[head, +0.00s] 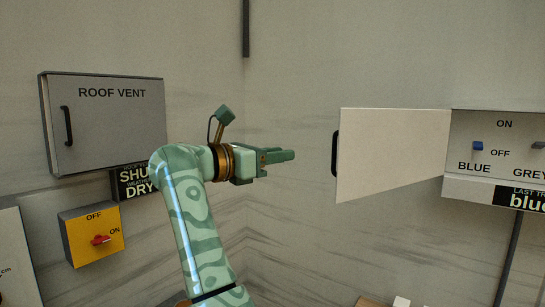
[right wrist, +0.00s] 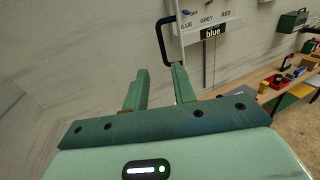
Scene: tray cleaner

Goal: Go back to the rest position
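My right gripper (head: 290,155) is raised in the middle of the head view and points right. Its fingers stand apart with nothing between them, as the right wrist view shows (right wrist: 159,72). In the head view its tips are a short gap left of the black handle (head: 335,154) on an open cabinet door (head: 390,152). In the right wrist view the handle (right wrist: 163,42) lies beyond the fingertips; the fingers appear clear of it. My left gripper is not in view.
The door is swung out from a switch panel (head: 495,160). A closed ROOF VENT box (head: 105,125) and a yellow switch box (head: 90,235) with a red knob are at left. The right wrist view shows a wooden workbench (right wrist: 270,93) with several items.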

